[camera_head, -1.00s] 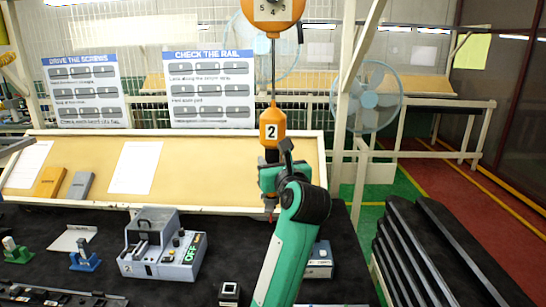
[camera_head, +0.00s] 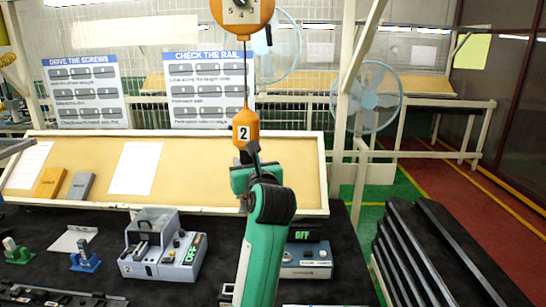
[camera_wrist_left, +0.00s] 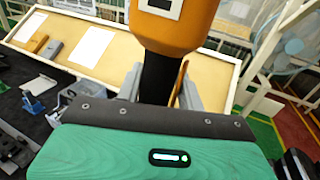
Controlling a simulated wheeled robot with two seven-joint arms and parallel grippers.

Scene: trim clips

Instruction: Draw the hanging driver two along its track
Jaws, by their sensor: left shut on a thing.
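The hanging driver two (camera_head: 245,127) is an orange tool with a white "2" label. It hangs on a cable from a round orange balancer (camera_head: 242,12) with a numbered dial. My left gripper (camera_head: 243,176) is shut on the driver's dark lower body, just below the orange part. In the left wrist view the driver's orange body (camera_wrist_left: 178,28) and black shaft (camera_wrist_left: 157,80) stand between my two grey fingers. The driver's lower tip is mostly hidden behind my gripper. The track above is out of view. My right gripper does not show.
A grey machine marked 2 (camera_head: 163,245) with an OFF display stands on the dark bench at left. A blue-grey box (camera_head: 306,260) with an OFF display stands right of my arm. Black stacked strips (camera_head: 430,250) lie at right. A tan sloped board (camera_head: 220,165) stands behind.

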